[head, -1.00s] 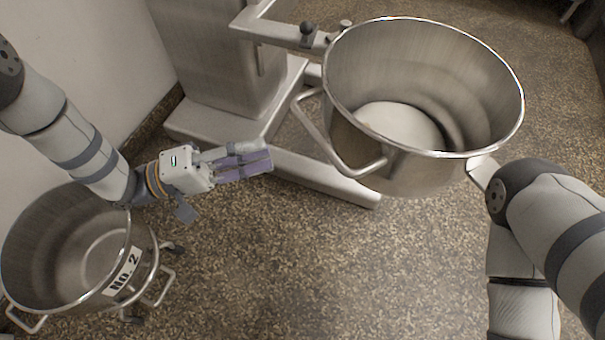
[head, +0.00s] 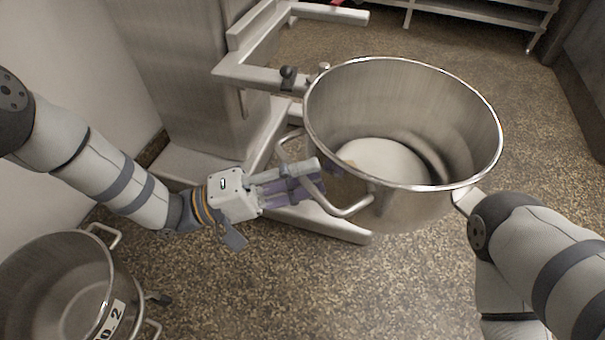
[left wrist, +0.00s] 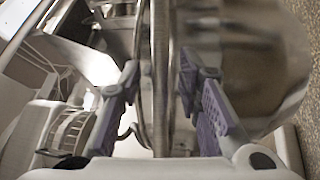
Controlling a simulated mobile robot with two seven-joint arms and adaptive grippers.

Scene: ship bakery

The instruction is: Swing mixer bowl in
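The steel mixer bowl (head: 440,100), with a pale mass at its bottom, stands swung out to the right of the mixer column (head: 180,70). A support arm (head: 245,75) reaches from the column to the bowl's rim area. A bent tube handle (head: 345,209) sticks out from the bowl's near left side. My left gripper (head: 305,180) is at this handle. In the left wrist view its purple fingers (left wrist: 158,95) are apart, with the handle bar (left wrist: 160,60) between them. My right arm is at the bowl's right side; its gripper is hidden.
A second steel bowl (head: 28,262) marked NO. 2 stands on a wheeled dolly at the lower left. The mixer's base leg (head: 330,226) runs along the floor under the bowl. A metal rack (head: 470,10) stands at the back. The speckled floor (head: 300,290) in front is clear.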

